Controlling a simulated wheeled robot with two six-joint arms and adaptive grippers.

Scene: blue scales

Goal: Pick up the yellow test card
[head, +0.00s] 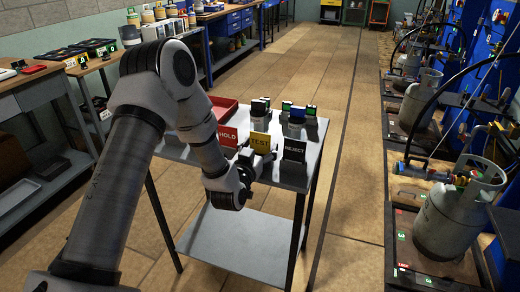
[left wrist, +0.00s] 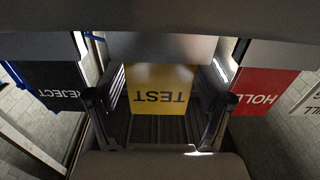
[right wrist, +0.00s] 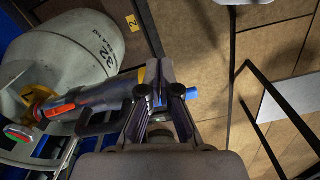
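The yellow test card (head: 260,142) stands upright near the front edge of a small metal table (head: 312,130), between the red hold card (head: 228,136) and the black reject card (head: 294,150). My left gripper (head: 253,163) is at the front of the yellow card. In the left wrist view the test card (left wrist: 162,88) appears upside down between the two spread fingers, which stand on either side of it. My right gripper (right wrist: 158,80) shows only in the right wrist view, with its fingers close together and nothing visible held between them.
A red tray (head: 223,110) and small devices (head: 298,112) sit behind the cards. Gas cylinders (head: 455,220) with hoses stand on the right, one also close in the right wrist view (right wrist: 70,50). A workbench (head: 40,92) is at left. Open floor lies between.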

